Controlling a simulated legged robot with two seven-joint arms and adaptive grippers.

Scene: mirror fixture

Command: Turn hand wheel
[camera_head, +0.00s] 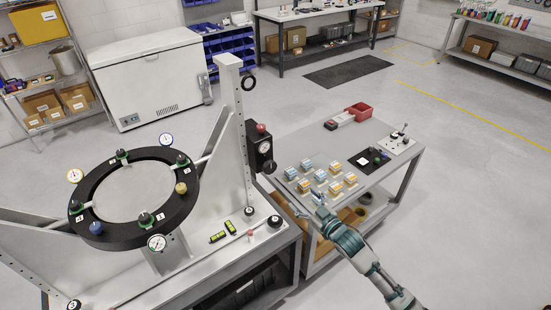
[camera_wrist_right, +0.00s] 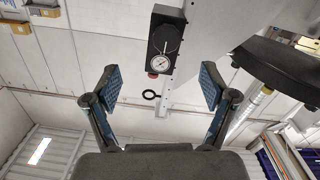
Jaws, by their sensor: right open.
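No part plainly shows as a spoked hand wheel. A small black ring (camera_head: 249,83) shows near the upright's top; I cannot tell which of these is the hand wheel. In the right wrist view the gauge box (camera_wrist_right: 166,40) and small ring (camera_wrist_right: 149,94) appear between and beyond the fingers. My right gripper (camera_head: 318,200) is open and empty, low and right of the knob, apart from it. It also shows in the wrist view (camera_wrist_right: 160,86). My left gripper is out of view.
The fixture's large black ring (camera_head: 88,185) carries several knobs and dials. The metal upright (camera_head: 232,120) stands beside the gauge box. Open floor lies to the right.

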